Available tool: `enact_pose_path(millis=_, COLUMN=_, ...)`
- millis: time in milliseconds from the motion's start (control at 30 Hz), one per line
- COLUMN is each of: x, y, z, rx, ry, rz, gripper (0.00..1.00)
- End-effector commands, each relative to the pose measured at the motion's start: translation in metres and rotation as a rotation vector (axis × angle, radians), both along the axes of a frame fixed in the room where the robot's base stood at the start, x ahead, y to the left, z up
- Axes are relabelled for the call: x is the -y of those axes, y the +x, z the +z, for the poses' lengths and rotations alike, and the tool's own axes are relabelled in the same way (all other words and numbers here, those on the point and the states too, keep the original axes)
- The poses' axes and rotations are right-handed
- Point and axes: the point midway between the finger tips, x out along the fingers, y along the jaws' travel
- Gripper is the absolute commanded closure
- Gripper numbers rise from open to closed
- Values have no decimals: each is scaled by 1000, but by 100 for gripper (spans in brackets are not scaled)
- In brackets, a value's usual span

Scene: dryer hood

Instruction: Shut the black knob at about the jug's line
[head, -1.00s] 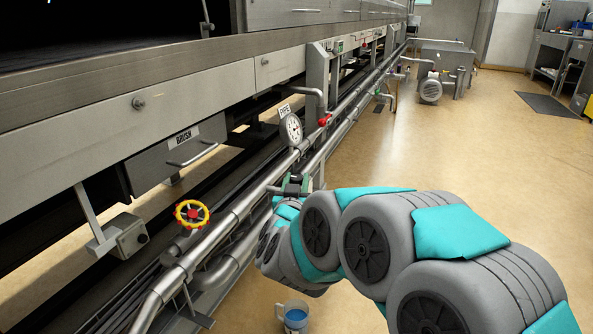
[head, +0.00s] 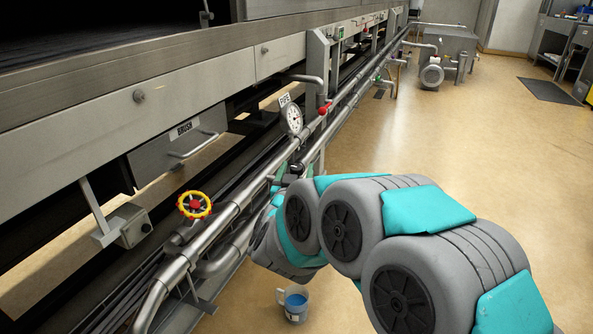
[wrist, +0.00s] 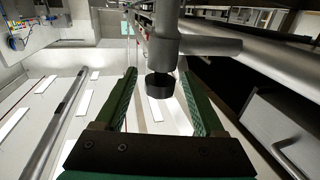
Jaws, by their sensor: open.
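The black knob (wrist: 160,86) hangs on a grey metal stem in the wrist view, between the two green fingers of my gripper (wrist: 159,74). The fingers are open, with a visible gap on each side of the knob. In the head view a small black knob (head: 296,169) shows on the pipework beside the end of my arm, below the round gauge. My gripper is mostly hidden there behind my arm. The jug (head: 295,303), with blue contents, stands on the floor below.
A red-and-yellow handwheel (head: 194,204) sits left along the pipes (head: 205,240). A round gauge (head: 294,119) and a red knob (head: 325,108) stand farther along. A grey box (head: 128,225) with a dark button is at left.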

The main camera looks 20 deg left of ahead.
Motion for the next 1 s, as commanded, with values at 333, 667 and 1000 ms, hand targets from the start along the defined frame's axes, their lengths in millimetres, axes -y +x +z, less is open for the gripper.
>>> enact_pose_path(millis=333, x=4, y=-31, z=0, rx=-1, ry=-2, rz=3, gripper=29)
enact_pose_path(millis=667, x=12, y=-73, z=1, rx=2, ry=0, rz=1, gripper=29)
enact_pose_path(millis=1000, x=13, y=-77, z=0, rx=0, ry=0, rz=0, gripper=29)
